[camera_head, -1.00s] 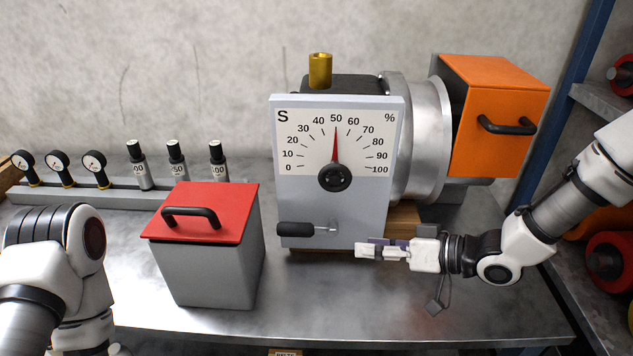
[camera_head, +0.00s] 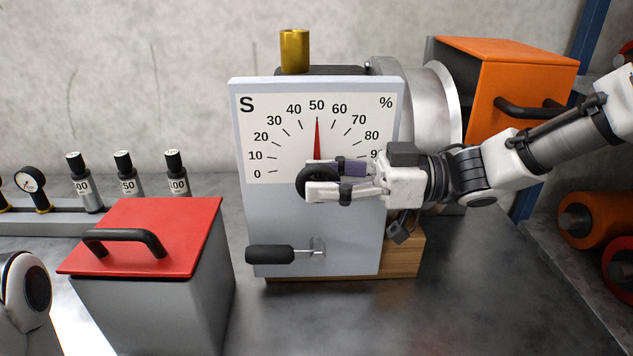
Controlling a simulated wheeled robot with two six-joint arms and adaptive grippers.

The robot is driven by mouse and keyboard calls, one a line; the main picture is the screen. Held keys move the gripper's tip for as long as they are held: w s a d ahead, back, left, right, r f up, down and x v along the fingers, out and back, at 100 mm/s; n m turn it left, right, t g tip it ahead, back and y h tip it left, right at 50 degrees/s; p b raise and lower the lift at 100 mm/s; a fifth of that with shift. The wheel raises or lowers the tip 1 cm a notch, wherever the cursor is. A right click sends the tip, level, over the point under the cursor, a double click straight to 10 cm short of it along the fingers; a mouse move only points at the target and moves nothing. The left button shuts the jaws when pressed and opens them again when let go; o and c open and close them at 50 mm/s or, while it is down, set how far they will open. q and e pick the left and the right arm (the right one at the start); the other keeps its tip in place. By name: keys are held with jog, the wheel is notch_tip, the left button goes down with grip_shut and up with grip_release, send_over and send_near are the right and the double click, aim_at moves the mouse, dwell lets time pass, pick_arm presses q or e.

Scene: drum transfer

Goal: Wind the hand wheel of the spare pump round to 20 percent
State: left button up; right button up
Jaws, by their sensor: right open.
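The spare pump (camera_head: 310,235) has a grey front panel marked S, with a white percent dial (camera_head: 285,118). Its red needle (camera_head: 317,139) points at 50. The black hand wheel (camera_head: 316,184) sits below the dial, partly hidden by my right gripper (camera_head: 322,178). The gripper comes in from the right with its fingers apart, one above the other, at the wheel's right part. I cannot tell whether the fingers touch the wheel. A black lever handle (camera_head: 270,254) sticks out low on the panel. Of my left arm only a rounded link shows at the lower left; its gripper is out of view.
A grey box with a red lid (camera_head: 150,225) and black handle stands left of the pump. An orange housing (camera_head: 520,85) is behind my right arm. Red and orange rollers (camera_head: 590,220) sit on a right shelf.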

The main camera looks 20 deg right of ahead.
jog(key=shift+a, duration=0.45)
grip_shut()
jog(key=shift+r, duration=0.1)
